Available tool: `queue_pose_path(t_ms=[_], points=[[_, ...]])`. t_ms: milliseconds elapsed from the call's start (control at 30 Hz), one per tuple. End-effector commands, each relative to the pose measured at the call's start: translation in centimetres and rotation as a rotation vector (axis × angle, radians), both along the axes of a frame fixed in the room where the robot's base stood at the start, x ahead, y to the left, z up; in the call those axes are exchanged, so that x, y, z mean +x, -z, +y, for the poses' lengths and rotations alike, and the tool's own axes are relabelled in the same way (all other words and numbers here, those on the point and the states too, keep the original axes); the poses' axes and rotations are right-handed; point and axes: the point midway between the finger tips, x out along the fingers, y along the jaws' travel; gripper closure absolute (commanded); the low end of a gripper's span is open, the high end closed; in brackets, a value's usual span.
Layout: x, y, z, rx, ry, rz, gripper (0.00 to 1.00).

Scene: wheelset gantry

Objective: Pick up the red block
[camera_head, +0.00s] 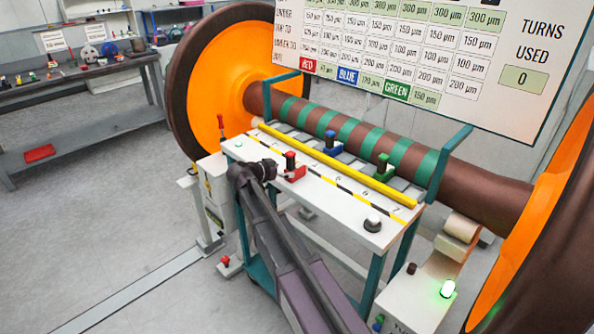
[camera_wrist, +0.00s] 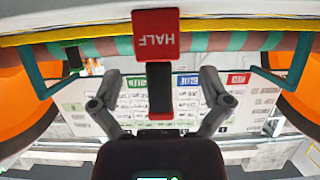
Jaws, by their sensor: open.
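The red block (camera_head: 294,174) sits on the white table top near its left end, with a dark upright peg on it. In the wrist view the red block (camera_wrist: 156,42) shows the word HALF upside down, and its dark peg lies between my fingers, with clear gaps on both sides. My gripper (camera_head: 268,170) is open and just left of the red block in the head view. It also shows in the wrist view (camera_wrist: 160,76), its two fingers spread apart. Whether a finger touches the block cannot be told from the head view.
A blue block (camera_head: 333,149) and a green block (camera_head: 384,173) stand along the yellow bar (camera_head: 335,165). A silver knob (camera_head: 373,223) is at the table's near right. The striped axle (camera_head: 375,143), orange wheels and teal posts (camera_head: 447,165) stand behind. A large sign hangs above.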

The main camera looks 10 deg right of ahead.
Motion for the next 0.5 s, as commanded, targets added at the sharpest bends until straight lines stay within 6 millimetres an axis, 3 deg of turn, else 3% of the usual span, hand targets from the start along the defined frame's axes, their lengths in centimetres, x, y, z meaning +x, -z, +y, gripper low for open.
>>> queue_pose_path(t_ms=[167, 500], points=[[0.4, 0.3, -0.5, 0.000, 0.001, 0.000, 0.03], [2.3, 1.5, -3.4, 0.001, 0.001, 0.000, 0.03]])
